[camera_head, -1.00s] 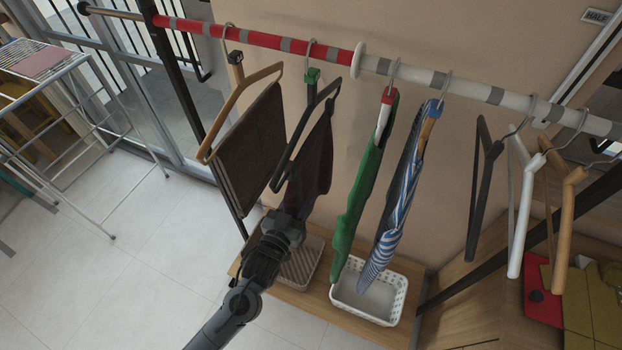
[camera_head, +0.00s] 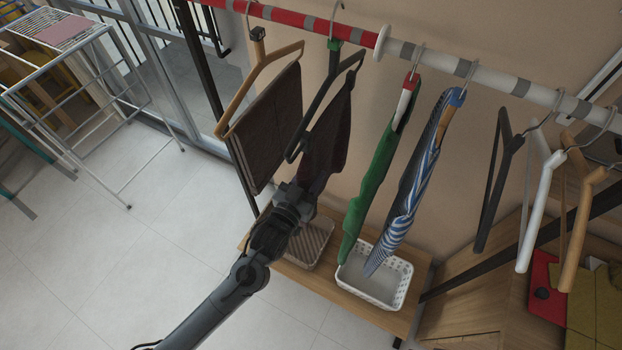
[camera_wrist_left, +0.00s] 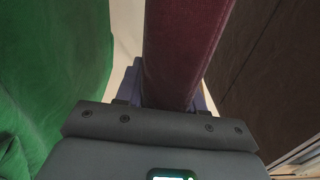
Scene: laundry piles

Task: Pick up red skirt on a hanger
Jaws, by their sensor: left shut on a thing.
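The red skirt (camera_head: 334,137) looks dark maroon and hangs from a black hanger (camera_head: 318,104), whose hook is at the red part of the rail. My left gripper (camera_head: 299,190) is at the skirt's lower end and shut on its cloth. In the left wrist view the maroon cloth (camera_wrist_left: 182,50) rises from between the jaws; the fingertips are mostly hidden. My right gripper is not in view.
A brown garment (camera_head: 268,130) hangs close on the left, a green one (camera_head: 372,180) and a blue-striped one (camera_head: 415,180) on the right. Empty hangers (camera_head: 540,205) hang farther right on the rail (camera_head: 490,77). A white basket (camera_head: 398,290) stands on the wooden shelf below.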

